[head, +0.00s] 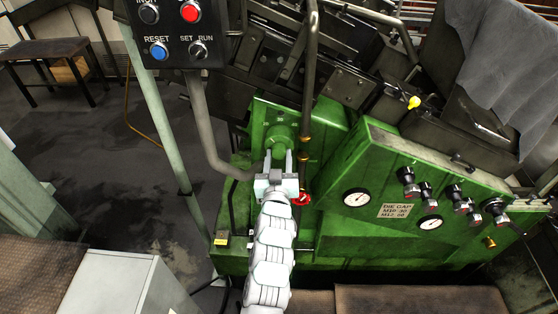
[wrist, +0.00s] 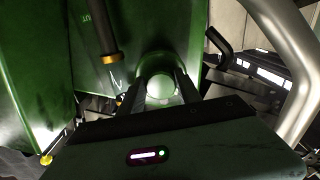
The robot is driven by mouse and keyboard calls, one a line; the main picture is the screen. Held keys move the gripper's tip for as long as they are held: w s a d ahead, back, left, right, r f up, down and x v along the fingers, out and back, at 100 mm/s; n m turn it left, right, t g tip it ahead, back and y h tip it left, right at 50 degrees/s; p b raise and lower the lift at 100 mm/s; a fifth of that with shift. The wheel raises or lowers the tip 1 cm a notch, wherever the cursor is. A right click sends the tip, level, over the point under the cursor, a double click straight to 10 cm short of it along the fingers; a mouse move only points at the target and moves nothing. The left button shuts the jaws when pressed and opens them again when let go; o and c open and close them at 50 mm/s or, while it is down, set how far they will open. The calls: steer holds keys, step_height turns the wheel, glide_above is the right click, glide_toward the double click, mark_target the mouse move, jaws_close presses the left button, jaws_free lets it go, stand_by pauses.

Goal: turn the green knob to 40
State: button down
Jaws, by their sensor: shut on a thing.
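The green knob (head: 281,137) sticks out of the front of the green machine at the upper middle of the head view. My gripper (head: 278,160) reaches up to it from below, with one finger on each side. In the wrist view the knob (wrist: 160,88) shows as a rounded green end between the two dark fingers of my gripper (wrist: 160,92). The fingers are shut on it.
A red valve wheel (head: 301,199) sits just right of my gripper. A dark vertical pipe (head: 309,90) runs close on the right. A grey bent conduit (head: 207,130) hangs on the left under the control box (head: 176,30). Gauges and black knobs line the right panel, beside a DIE GAP plate (head: 394,211).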

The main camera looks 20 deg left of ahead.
steer(key=m+b, duration=0.2)
steer(key=m, duration=0.1)
steer(key=shift+m, duration=0.4)
steer(key=m+b, duration=0.1)
steer(key=m, duration=0.3)
steer(key=shift+m, duration=0.3)
steer(key=m, duration=0.4)
steer(key=shift+s+a+r, duration=0.1)
steer(key=shift+a+r, duration=0.05)
steer(key=shift+m, duration=1.7)
steer(key=shift+r, duration=0.1)
steer(key=c, duration=0.8)
jaws_free()
steer(key=shift+c, duration=0.2)
